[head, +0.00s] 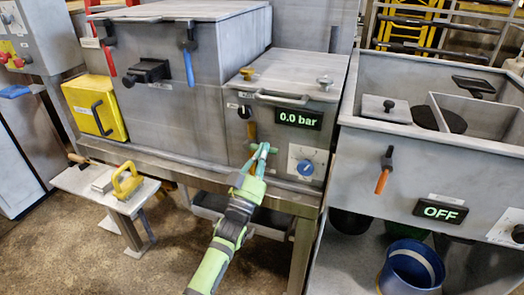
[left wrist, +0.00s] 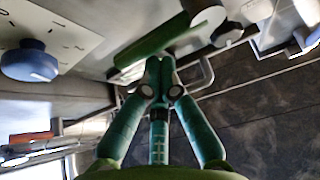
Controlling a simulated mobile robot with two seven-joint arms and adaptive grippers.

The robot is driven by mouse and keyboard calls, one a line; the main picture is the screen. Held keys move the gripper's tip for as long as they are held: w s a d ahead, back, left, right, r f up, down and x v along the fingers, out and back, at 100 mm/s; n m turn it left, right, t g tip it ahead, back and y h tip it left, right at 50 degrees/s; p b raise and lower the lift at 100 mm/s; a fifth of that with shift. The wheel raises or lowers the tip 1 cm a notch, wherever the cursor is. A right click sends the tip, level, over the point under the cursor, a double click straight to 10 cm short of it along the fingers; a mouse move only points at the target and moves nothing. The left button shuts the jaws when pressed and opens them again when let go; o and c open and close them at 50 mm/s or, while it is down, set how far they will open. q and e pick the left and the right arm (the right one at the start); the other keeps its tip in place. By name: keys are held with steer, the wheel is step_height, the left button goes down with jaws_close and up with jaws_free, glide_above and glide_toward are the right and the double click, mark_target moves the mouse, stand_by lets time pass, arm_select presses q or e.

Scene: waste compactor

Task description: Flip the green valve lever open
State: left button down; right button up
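The green valve lever (left wrist: 158,40) shows in the left wrist view as a flat green bar, slanting just beyond my fingertips. In the head view a bit of the lever (head: 273,150) shows on the front of the grey cabinet below the 0.0 bar display, partly hidden by my gripper. My left gripper (head: 262,148) is at the lever; in the left wrist view its two fingertips (left wrist: 160,62) come together right beside the bar. I see nothing clearly held between them, and I cannot tell whether they touch the lever. My right gripper is not in view.
A blue knob (head: 306,168) sits right of the lever. A yellow-brown handle (head: 251,132) is just above left, and the 0.0 bar display (head: 298,119) is above. The metal table edge (head: 230,182) runs below. A sink unit (head: 420,170) with an OFF display stands right.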

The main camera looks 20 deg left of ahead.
arm_select(q)
steer(key=shift+f+m+h, duration=0.3)
steer(key=shift+m+h, duration=0.5)
steer(key=shift+m, duration=0.2)
steer(key=a+f+m+g+h+p, duration=0.1)
steer(key=m+g, duration=0.3)
steer(key=m, duration=0.5)
steer(key=a+f+m+g+h+p, duration=0.2)
steer(key=f+m+g+h, duration=0.2)
steer(key=m, duration=0.5)
steer(key=shift+a+f+m+h, duration=0.15)
steer(key=shift+a+m+h, duration=0.05)
steer(key=shift+m+h, duration=0.1)
steer(key=shift+w+a+f+m+g+p, duration=0.15)
steer(key=shift+a+m+g+p, duration=0.25)
steer(key=shift+m+p, duration=0.25)
stand_by(0.6)
steer(key=shift+d, duration=0.15)
